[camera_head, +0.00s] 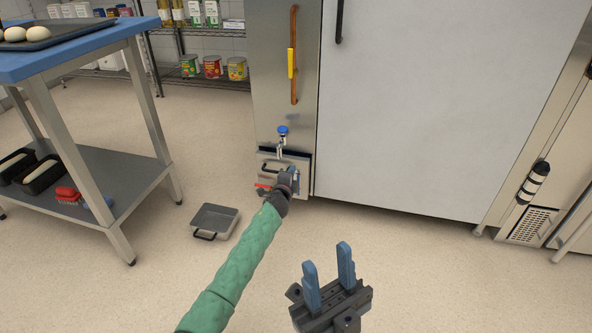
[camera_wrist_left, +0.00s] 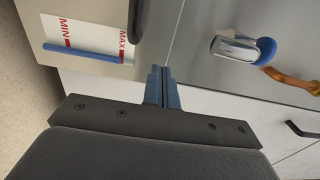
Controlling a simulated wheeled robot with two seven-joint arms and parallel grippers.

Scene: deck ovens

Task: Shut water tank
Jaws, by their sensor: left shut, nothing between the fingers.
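The water tank (camera_head: 268,163) is a steel box with a dark handle, low in the tall steel cabinet (camera_head: 272,80) below a blue-knobbed tap (camera_head: 283,131). A dark gap shows along its top edge; how far it stands out is unclear. In the left wrist view, its face carries a MIN/MAX label (camera_wrist_left: 85,32) with a blue level strip, beside the dark handle (camera_wrist_left: 136,20). My left gripper (camera_head: 289,175) is shut and empty in front of the tank's right part, hiding some of it; contact is unclear. My right gripper (camera_head: 328,257) is open and empty above the floor.
A blue-topped table (camera_head: 85,52) stands at the left, with a lower shelf (camera_head: 125,178). A large grey door (camera_head: 430,100) is right of the cabinet.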

